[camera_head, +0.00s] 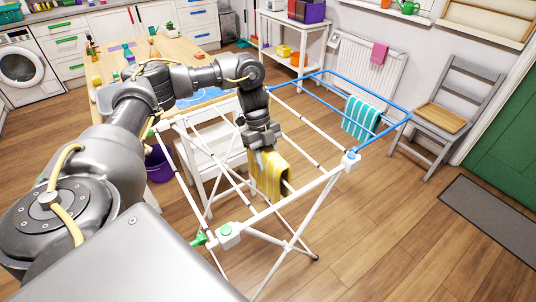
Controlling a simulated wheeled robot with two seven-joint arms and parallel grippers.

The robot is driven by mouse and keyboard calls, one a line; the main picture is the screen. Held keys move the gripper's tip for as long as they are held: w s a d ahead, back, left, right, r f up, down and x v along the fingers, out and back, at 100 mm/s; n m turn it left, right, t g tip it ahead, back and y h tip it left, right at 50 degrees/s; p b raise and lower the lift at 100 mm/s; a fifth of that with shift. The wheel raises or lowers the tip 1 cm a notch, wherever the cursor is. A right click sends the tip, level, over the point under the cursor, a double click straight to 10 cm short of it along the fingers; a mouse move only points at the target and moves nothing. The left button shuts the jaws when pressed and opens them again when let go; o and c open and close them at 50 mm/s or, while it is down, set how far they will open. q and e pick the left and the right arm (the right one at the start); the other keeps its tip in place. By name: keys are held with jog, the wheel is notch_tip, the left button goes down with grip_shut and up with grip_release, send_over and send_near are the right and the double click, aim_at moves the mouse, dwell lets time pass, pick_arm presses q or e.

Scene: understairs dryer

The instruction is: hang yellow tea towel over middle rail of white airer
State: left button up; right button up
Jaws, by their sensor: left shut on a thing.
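The yellow tea towel (271,177) hangs down below my left gripper (262,148), within the frame of the white airer (317,188). My left gripper points down and is shut on the top of the towel. The towel overlaps the airer's middle rails in the picture; I cannot tell whether it lies over a rail or hangs beside one. The gripper hides its upper edge. My right gripper is not in view.
A teal striped towel (361,118) hangs on the airer's blue wing (384,100). A wooden table (178,50) stands behind my left arm, with a purple bucket (159,164) beside the airer. A grey chair (447,108) is at right.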

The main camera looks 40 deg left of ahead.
pick_arm(q)
jog(key=shift+f+b, duration=0.75)
jog(key=shift+f, duration=1.45)
jog(key=o, duration=1.1)
jog(key=p+v, duration=0.1)
jog(key=v, duration=1)
jog(key=shift+f, duration=0.1)
